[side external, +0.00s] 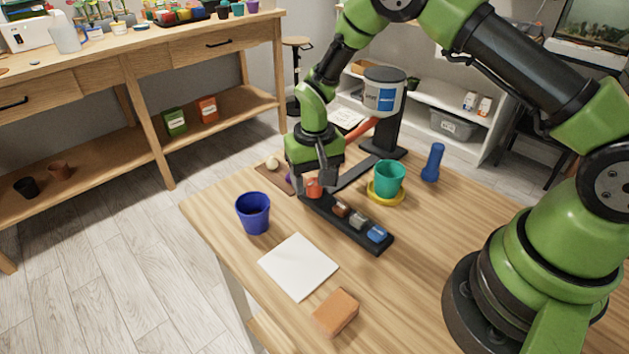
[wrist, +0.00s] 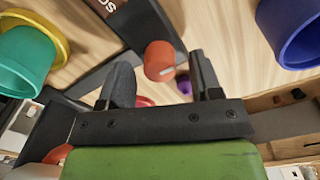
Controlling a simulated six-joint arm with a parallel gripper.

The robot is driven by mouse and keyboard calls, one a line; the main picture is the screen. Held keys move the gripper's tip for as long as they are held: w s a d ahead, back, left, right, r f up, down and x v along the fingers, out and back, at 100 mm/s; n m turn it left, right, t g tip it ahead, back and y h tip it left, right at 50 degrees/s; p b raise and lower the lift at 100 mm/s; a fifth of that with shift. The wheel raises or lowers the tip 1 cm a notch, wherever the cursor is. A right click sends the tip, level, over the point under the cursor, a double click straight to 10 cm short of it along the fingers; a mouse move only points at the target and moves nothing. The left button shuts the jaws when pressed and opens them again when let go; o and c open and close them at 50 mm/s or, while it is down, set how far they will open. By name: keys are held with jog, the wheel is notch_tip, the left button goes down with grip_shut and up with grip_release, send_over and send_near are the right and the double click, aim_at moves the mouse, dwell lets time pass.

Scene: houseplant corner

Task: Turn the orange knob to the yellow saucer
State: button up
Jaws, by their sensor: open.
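The orange knob (side external: 314,187) sits at the far left end of a black strip on the table. In the wrist view the orange knob (wrist: 159,58) shows a short pale line at its lower right, pointing right, away from the saucer side. The yellow saucer (side external: 371,195) stands to the right of the knob with a teal pot (side external: 390,177) on it. In the wrist view the saucer's rim (wrist: 62,38) is at upper left. My gripper (wrist: 160,78) is open and points down over the knob, which appears between the fingers, without visible contact.
The black strip (side external: 345,222) carries several coloured blocks. A blue pot (side external: 253,212) stands to its left, also in the wrist view (wrist: 292,35). A white sheet (side external: 298,266) and an orange-brown block (side external: 335,312) lie in front. A blue dumbbell-shaped object (side external: 432,162) stands at right.

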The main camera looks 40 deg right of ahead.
jog(key=shift+f, duration=0.55)
jog(key=shift+c, duration=0.2)
jog(key=c, duration=0.9)
